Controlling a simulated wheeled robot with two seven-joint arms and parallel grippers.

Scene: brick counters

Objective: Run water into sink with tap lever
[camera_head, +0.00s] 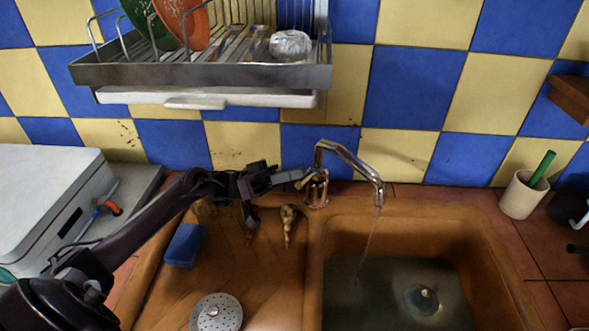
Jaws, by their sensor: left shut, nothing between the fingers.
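The metal tap (347,153) stands at the back edge of the orange-brown sink (312,270), its spout arched over the right basin. A thin stream of water (369,235) falls from the spout, and greyish water (385,290) covers the basin floor around the drain. The tap lever (312,178) is at the tap's base, on its left side. My left gripper (284,177) reaches in from the left, shut and empty, its tips close to the lever. I cannot tell whether they touch it. My right gripper is not in view.
A dish rack (200,74) with plates hangs above on the tiled wall. A blue sponge (185,245) and a round strainer (216,313) lie on the left side of the sink. A white cup (522,195) with a green item stands at right.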

